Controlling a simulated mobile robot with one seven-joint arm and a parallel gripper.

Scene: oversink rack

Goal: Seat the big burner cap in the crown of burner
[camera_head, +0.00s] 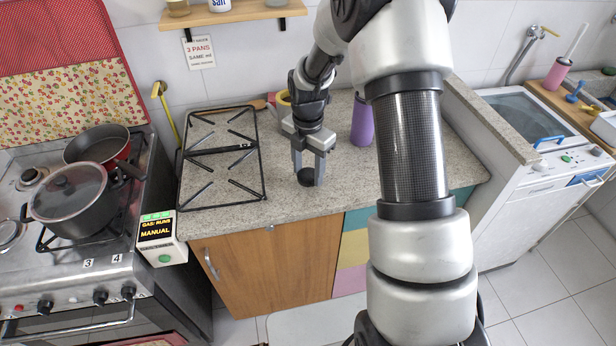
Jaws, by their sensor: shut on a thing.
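My gripper (308,172) is shut on a round black burner cap (306,177). The cap is between the two grey fingers, over the granite counter near its front edge. I cannot tell whether it touches the counter. The steel stove (60,280) stands at the far left, well away from my gripper. A burner (29,176) shows bare at the stove's back left, with a dark round centre. Another burner (8,232) is cut by the left picture edge. A lidded pot (75,205) and a red pan (98,147) hide the burners on the right side.
A black pan grate (222,150) lies on the counter between my gripper and the stove. A box reading "GAS: RUNS MANUAL" (158,232) sits at the stove's right front. A wooden shelf (235,12) hangs above.

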